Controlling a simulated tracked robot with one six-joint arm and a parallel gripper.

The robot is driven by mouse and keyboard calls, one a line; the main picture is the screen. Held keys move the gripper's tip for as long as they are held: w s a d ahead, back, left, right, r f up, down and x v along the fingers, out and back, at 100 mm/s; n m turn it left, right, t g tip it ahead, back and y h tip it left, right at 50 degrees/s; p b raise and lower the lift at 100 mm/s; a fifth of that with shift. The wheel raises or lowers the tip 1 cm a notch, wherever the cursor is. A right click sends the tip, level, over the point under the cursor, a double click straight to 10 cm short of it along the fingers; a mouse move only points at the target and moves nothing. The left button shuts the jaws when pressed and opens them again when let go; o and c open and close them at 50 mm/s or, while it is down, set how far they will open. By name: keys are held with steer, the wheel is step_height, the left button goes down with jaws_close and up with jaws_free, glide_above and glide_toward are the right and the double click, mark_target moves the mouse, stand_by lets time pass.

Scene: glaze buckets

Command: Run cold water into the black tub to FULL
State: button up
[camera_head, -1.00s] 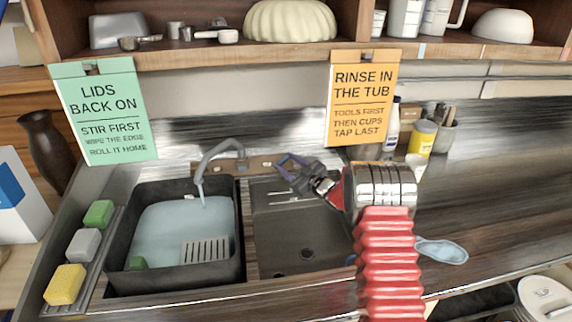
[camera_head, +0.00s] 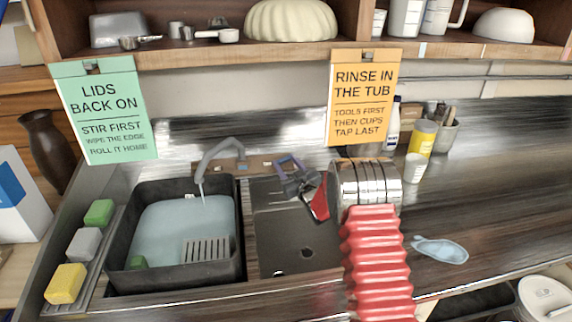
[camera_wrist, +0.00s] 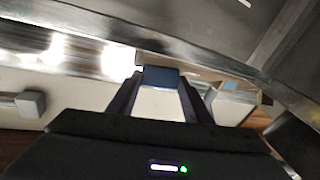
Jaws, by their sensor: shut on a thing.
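The black tub (camera_head: 118,258) stands in the left part of the sink, holding pale blue water (camera_head: 165,225) below its rim. The grey tap spout (camera_head: 203,165) arches over the tub's back, with a short pale streak at its mouth. My gripper (camera_head: 283,160) is right of the tap, above the back edge of the right basin. In the wrist view its fingers (camera_wrist: 160,82) close on a dark blue block (camera_wrist: 161,76) at their tips. I cannot tell whether this block is the cold tap's handle; my fingers hide much of it in the head view.
The right basin (camera_head: 295,240) is empty. A grey grate (camera_head: 206,250) is at the tub's front right. Sponges (camera_head: 83,243) line the left ledge. A white cup (camera_head: 414,167) and yellow container (camera_head: 422,137) stand right of my arm. Two signs (camera_head: 362,95) hang from the shelf.

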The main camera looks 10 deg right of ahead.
steer(key=shift+a+m+t+h, duration=0.2)
steer(key=shift+m+h, duration=0.9)
steer(key=shift+m, duration=0.1)
steer(key=shift+a+m+t+h, duration=0.15)
steer(key=shift+m+t+h, duration=0.05)
steer(key=shift+m+h, duration=1.3)
steer(key=o, duration=1.1)
steer(key=shift+c, duration=0.2)
steer(key=shift+s, duration=0.1)
steer(key=s+f, duration=0.1)
steer(key=s, duration=1.2)
steer(key=shift+s+f, duration=0.25)
steer(key=shift+s, duration=0.05)
